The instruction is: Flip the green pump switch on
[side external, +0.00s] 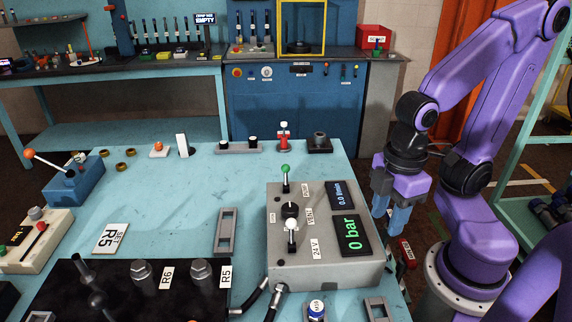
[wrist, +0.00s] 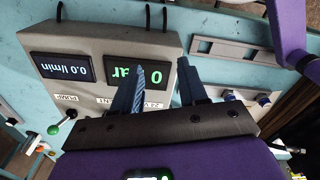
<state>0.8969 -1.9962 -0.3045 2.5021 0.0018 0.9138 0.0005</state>
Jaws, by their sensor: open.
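The green-knobbed pump switch (side external: 285,170) stands on a lever at the back left of the grey control box (side external: 325,270). The knob also shows at the lower left of the wrist view (wrist: 54,130), near the PUMP label. The box's displays read 0 bar (side external: 351,235) and 0.0 l/min (side external: 345,195). A black knob (side external: 290,210) and a white-tipped lever (side external: 291,225) stand in front of the switch. My gripper (side external: 388,222) is open and empty, pointing down beside the box's right side. In the wrist view its fingers (wrist: 162,68) overlap the box's display edge. It is apart from the switch.
A black plate with hose fittings (side external: 130,290) and hoses (side external: 262,295) lie at the front left. A red valve (side external: 284,138) and a dark block (side external: 319,143) stand at the table's back edge. The blue tabletop (side external: 180,205) left of the box is mostly clear.

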